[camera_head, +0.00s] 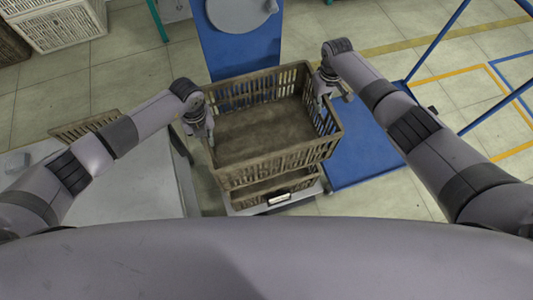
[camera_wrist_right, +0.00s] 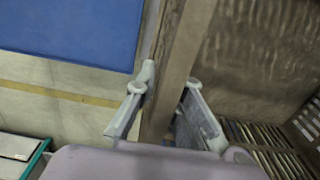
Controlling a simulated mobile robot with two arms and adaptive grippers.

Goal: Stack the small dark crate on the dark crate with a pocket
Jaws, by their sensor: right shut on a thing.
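The small dark crate (camera_head: 268,162), brown-grey with slatted walls, is upright and empty at the middle of the head view. It is over the dark crate with a pocket (camera_head: 245,197), whose front shows a pale label pocket. I cannot tell whether the two touch; the upper one hides most of the lower. My right gripper (camera_head: 327,90) is shut on the upper crate's right wall; in the right wrist view its fingers (camera_wrist_right: 163,108) straddle the rim. My left gripper (camera_head: 208,130) is at the left wall; its finger gap is hidden.
The lower crate stands on a pale base (camera_head: 278,205). A grey table (camera_head: 150,185) stands close on the left. A blue panel (camera_head: 365,150) lies right of the crates, and a blue column (camera_head: 240,50) rises behind. More crates (camera_head: 60,25) are at the far left.

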